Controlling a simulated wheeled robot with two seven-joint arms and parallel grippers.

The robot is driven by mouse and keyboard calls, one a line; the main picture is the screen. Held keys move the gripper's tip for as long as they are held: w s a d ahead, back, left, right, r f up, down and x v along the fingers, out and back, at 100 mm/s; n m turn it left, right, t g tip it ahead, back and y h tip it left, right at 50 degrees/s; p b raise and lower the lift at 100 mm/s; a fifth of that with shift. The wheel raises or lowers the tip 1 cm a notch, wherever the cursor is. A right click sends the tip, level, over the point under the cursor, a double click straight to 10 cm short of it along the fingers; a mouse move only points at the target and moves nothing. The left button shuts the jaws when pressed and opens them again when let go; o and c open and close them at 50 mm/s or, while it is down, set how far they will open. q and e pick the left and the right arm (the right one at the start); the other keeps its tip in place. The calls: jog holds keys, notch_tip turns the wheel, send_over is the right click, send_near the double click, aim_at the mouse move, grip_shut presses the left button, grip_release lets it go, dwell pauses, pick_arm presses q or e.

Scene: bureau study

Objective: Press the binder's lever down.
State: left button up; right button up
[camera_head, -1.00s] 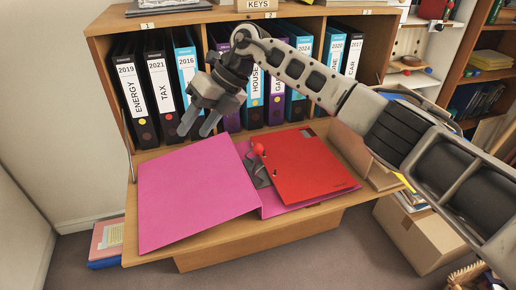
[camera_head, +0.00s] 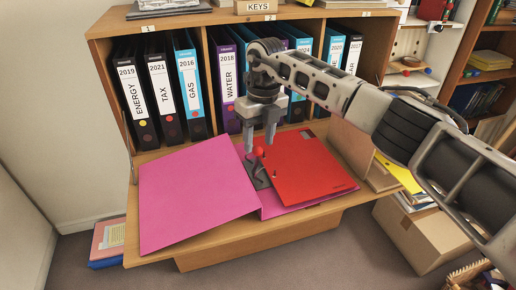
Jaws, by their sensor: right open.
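The pink binder (camera_head: 195,190) lies open on the fold-down wooden flap. Its grey lever mechanism (camera_head: 257,178) sits near the middle, along the left edge of a red sheet or divider (camera_head: 308,168). The lever's red knob (camera_head: 258,152) stands up above the mechanism. My right gripper (camera_head: 259,143) is open and points down, with its fingertips just over or around the red knob. I cannot tell whether they touch it. My left gripper is not in view.
Upright binders, such as the black one labelled TAX (camera_head: 162,95), fill the cabinet compartments behind. The wooden flap (camera_head: 190,257) has a narrow bare strip in front of the binder. A cardboard box (camera_head: 425,240) with papers stands on the floor at right.

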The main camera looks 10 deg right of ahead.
aim_at(259, 146)
jog(key=shift+a+f, duration=0.15)
jog(key=shift+f, duration=1.75)
grip_shut()
jog(key=shift+s, duration=0.1)
